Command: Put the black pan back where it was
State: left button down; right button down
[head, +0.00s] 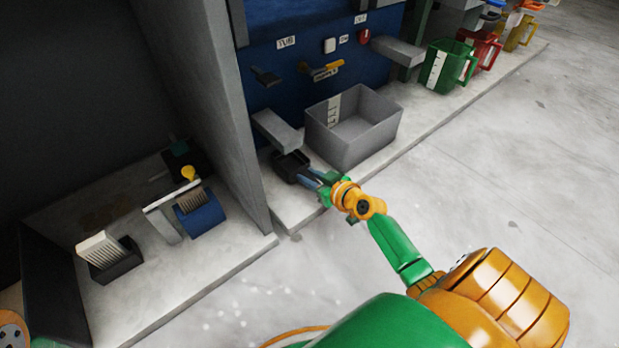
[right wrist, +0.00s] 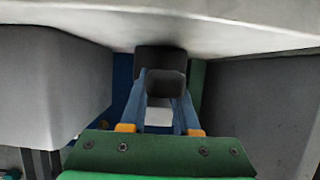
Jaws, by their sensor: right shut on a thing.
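The black pan (head: 291,167) is small and dark, at the front of the pale ledge (head: 300,205), below a grey spout and left of a grey bin. My right gripper (head: 312,178) reaches it from the front right and is shut on it. In the right wrist view the black pan (right wrist: 165,84) sits between the blue-grey fingers of the right gripper (right wrist: 163,100). I cannot tell whether the pan touches the ledge. My left gripper is not in view.
The grey bin (head: 352,138) stands close right of the pan, and the grey spout (head: 277,131) juts out above it. A tall grey partition (head: 215,110) is at the left. Beyond it are brushes (head: 101,250) in holders. Green and red jugs stand further right. The floor in front is clear.

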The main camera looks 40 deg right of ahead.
jog(key=shift+f, duration=0.15)
jog(key=c, duration=0.6)
grip_release()
jog(key=shift+c, duration=0.2)
jog(key=shift+s+r+p, duration=0.2)
jog(key=shift+r+p, duration=0.1)
jog(key=shift+r, duration=0.05)
jog(key=p+v, duration=0.3)
jog(key=v, duration=0.3)
jog(key=shift+w+r, duration=0.1)
jog(key=shift+f+v, duration=0.2)
jog(key=shift+v, duration=2.65)
